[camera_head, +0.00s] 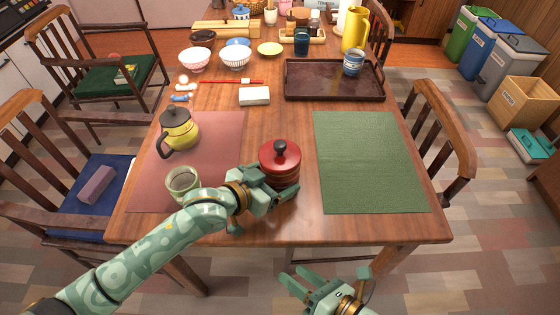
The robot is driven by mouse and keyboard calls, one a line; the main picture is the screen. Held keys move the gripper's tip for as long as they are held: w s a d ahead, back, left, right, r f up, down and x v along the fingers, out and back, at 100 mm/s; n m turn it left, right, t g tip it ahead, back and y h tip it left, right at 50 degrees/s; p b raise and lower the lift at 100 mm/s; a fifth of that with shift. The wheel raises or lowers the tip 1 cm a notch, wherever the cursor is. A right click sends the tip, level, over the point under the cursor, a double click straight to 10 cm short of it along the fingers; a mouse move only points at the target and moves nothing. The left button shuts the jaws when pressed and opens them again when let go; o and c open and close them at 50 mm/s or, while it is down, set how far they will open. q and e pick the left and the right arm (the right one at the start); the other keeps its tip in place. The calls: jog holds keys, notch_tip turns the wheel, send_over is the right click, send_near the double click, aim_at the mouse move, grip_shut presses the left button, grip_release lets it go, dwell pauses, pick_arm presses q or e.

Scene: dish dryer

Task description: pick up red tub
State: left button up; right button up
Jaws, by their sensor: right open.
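The red tub (280,157) is round, with a red lid and a black knob. It stands upright on the wooden table between the reddish mat and the green mat. My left gripper (268,195) is at the near side of the tub, close against its lower front and hiding part of it. Whether its fingers touch the tub or how far apart they are is unclear. My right gripper (315,285) is open and empty, low in front of the table's near edge.
A yellow teapot (179,128) and a glass jar (183,182) stand on the reddish mat (222,135), the jar beside my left arm. The green mat (370,160) is bare. A dark tray (330,92) with a striped cup (353,63) lies behind.

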notch_tip(320, 180, up, 6)
jog(key=s+a+n+y, duration=0.1)
jog(key=a+n+y, duration=0.1)
jog(key=a+n, duration=0.15)
jog(key=m+t+h, duration=0.1)
jog(key=t+h, duration=0.6)
send_near(282, 149)
jog(key=shift+h, duration=0.4)
jog(key=x, duration=0.3)
jog(key=a+x, duration=0.1)
jog(key=x, duration=0.2)
jog(key=shift+s+r, duration=0.1)
jog(key=shift+s, duration=0.1)
jog(key=x, duration=0.5)
jog(key=shift+w+d, duration=0.25)
jog(key=shift+w, duration=0.1)
jog(key=shift+r, duration=0.1)
grip_shut()
